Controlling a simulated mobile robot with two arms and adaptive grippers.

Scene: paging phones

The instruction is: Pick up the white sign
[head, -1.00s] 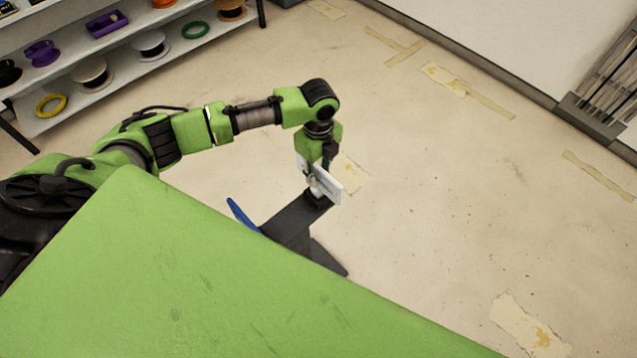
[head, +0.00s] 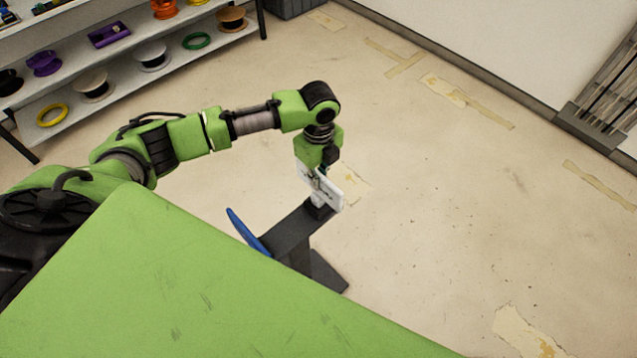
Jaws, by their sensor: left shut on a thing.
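The white sign (head: 332,194) is a small pale plate in the middle of the head view. It is at the upper end of a dark grey stand (head: 289,230). My left gripper (head: 324,170) reaches down from above and is shut on the sign. The fingertips are partly hidden by the sign and the wrist. I cannot tell whether the sign touches the stand. My right gripper is not in view.
A blue, flat piece (head: 246,231) is at the stand's left end. A shelf (head: 125,88) with several spools stands at the upper left. A metal rack (head: 603,112) is by the wall at the right. The floor (head: 450,200) right of the stand is clear.

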